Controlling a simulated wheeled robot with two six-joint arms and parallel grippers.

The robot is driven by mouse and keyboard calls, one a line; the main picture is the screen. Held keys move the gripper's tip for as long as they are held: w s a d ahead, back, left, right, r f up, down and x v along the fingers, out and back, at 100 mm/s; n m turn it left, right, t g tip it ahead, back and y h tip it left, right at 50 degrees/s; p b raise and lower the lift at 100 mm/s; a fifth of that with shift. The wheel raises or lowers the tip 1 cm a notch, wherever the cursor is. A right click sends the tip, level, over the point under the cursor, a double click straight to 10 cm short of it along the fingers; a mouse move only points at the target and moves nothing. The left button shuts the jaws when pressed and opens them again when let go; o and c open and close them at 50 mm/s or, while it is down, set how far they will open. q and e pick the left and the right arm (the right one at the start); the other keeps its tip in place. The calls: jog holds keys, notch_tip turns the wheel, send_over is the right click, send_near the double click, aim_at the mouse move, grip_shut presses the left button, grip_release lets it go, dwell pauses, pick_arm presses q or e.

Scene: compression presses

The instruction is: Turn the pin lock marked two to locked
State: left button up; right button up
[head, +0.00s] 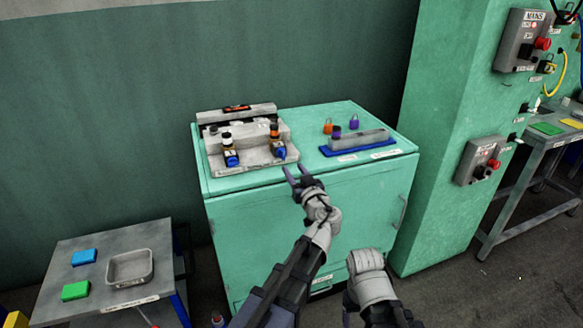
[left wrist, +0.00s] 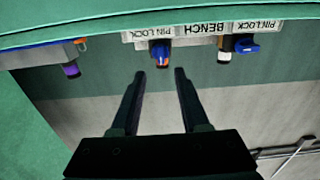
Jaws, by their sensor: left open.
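A grey bench fixture (head: 240,112) on the green cabinet carries two pin locks. The right pin lock (head: 275,135) has an orange and black knob and a blue tag. The left pin lock (head: 226,140) has a white and black knob and a blue tag. Their numbers are too small to read. My left gripper (head: 296,175) is open and empty, just in front of the right lock. In the left wrist view, upside down, the orange-ended lock (left wrist: 161,58) is just beyond and between the open fingers (left wrist: 160,75), apart from them. The white-ended lock (left wrist: 225,57) is to its right.
A blue tray with a grey block (head: 362,141) and orange and purple pieces (head: 328,128) are on the cabinet's right. A side table (head: 60,250) at left holds a metal tray. A green column (head: 440,200) stands at right. The cabinet top (head: 235,188) is clear in front of the fixture.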

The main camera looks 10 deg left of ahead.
aim_at(284, 155)
pick_arm(q)
jog(key=shift+x, duration=3.95)
grip_shut()
